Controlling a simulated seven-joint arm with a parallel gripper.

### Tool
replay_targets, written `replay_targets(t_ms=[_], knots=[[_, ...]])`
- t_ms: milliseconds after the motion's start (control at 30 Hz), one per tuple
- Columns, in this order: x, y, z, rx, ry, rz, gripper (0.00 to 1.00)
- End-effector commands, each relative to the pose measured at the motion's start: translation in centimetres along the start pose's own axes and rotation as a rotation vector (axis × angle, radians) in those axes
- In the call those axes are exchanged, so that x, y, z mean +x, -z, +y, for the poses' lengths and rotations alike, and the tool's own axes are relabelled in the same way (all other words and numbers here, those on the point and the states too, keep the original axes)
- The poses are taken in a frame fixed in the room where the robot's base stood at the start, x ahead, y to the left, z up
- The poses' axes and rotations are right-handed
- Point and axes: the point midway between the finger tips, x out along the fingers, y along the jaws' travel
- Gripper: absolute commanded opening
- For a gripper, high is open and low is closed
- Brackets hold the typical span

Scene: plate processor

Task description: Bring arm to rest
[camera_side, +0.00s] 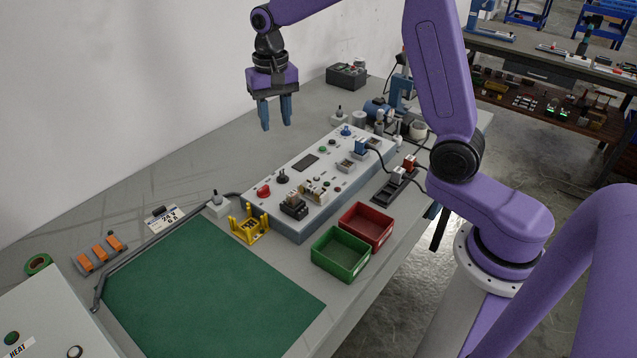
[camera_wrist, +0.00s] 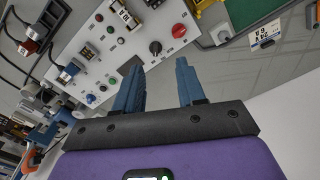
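My gripper (camera_side: 276,113) hangs fingers-down in the air above the far part of the bench, on the wall side of the grey control panel (camera_side: 262,213). Its two blue fingers are apart with nothing between them. In the wrist view my gripper (camera_wrist: 157,85) also shows open and empty, with the control panel (camera_wrist: 130,40) beyond the fingertips. My purple arm reaches over the bench from the right in the side view.
A green bin (camera_side: 340,254) and a red bin (camera_side: 366,226) stand by the panel's near side. A yellow stand (camera_side: 249,228) and green mat (camera_side: 200,295) lie to the left. A dark box (camera_side: 346,76) sits at the back. Bare bench surrounds the space below my gripper.

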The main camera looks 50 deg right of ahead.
Motion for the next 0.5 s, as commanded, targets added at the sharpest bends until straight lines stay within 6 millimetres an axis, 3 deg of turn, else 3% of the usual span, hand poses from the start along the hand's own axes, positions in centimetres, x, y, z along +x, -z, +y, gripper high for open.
replay_targets(t_ms=[267, 500], knots=[[-0.7, -7.7, -0.5, -0.357, 0.006, 0.006, 0.39], [-0.9, -14.2, 1.0, -0.658, 0.01, 0.009, 0.39]])
